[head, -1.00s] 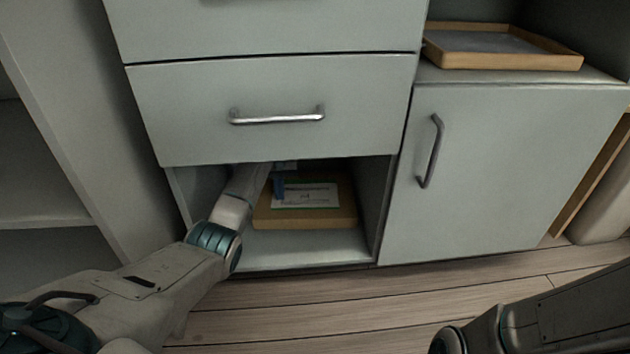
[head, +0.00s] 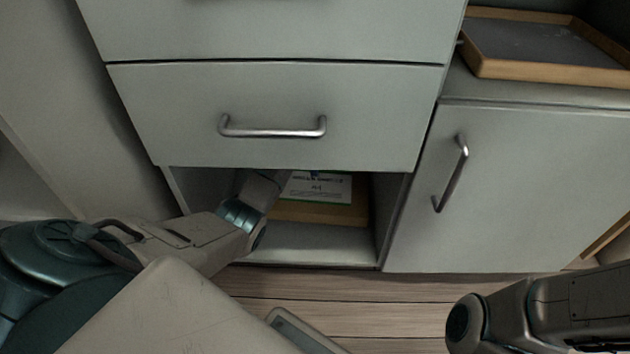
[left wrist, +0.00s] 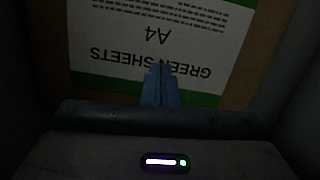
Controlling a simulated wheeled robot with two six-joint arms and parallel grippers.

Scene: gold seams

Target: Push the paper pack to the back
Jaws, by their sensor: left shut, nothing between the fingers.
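The paper pack (head: 345,214) is a flat brown pack lying in the open low compartment under the drawers. Its white label with green bands faces up, and the drawer front hides its far part. The left wrist view shows the label (left wrist: 120,62), reading "GREEN SHEETS A4" upside down. My left arm reaches into the compartment, and the drawer front hides most of its gripper in the head view. In the left wrist view the left gripper (left wrist: 160,72) is shut and empty, its blue fingertips over the label's edge. Whether they touch the pack cannot be told. My right gripper is out of view.
A closed drawer (head: 280,105) with a metal handle is directly above the compartment. A closed cabinet door (head: 530,190) stands to the right, with a wooden tray (head: 545,72) on top. Bare compartment floor (head: 310,243) shows in front of the pack.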

